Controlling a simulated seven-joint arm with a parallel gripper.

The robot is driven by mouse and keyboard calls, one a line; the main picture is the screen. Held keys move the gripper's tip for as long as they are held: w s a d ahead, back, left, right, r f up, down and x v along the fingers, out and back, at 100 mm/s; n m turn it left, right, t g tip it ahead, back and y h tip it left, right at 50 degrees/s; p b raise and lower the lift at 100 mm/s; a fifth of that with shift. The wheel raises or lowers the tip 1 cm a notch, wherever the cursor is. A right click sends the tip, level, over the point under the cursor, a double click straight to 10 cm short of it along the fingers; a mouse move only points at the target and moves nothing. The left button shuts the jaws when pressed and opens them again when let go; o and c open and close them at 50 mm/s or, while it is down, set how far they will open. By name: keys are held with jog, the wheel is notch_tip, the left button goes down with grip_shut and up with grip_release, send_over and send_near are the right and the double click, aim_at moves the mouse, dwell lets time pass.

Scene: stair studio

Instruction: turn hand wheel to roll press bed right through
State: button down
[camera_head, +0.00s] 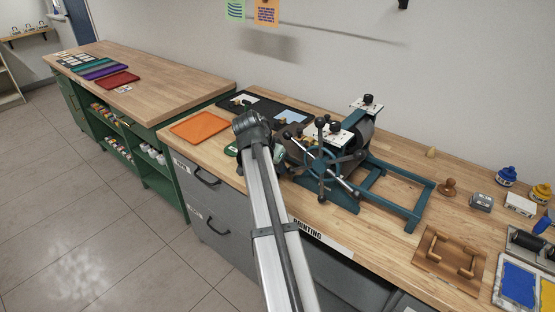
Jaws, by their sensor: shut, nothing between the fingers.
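The etching press (340,165) stands on the wooden bench, with a blue-green frame and a dark roller. Its spoked hand wheel (323,162) faces me, with dark knobs on the spoke ends. The open-framed press bed rails (398,200) reach out to the right of the roller. My arm rises from the bottom centre and bends at a dark joint left of the wheel. My gripper (279,156) is small and dark beside the wheel's left edge, shut and empty. My arm partly hides it, and I cannot tell if it touches a spoke.
An orange tray (200,126) and a dark mat with pale sheets (290,115) lie left of and behind the press. A brown wooden board with handles (449,251), a stamp (448,188) and ink jars (506,176) stand at right. Grey drawers (208,200) are below.

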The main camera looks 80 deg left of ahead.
jog(key=shift+w+d+f, duration=0.25)
jog(key=shift+f, duration=0.25)
dwell(0.3)
jog(key=s+a+r, duration=0.2)
jog(key=s+r, duration=0.6)
jog(key=s, duration=0.3)
jog(key=shift+s, duration=0.2)
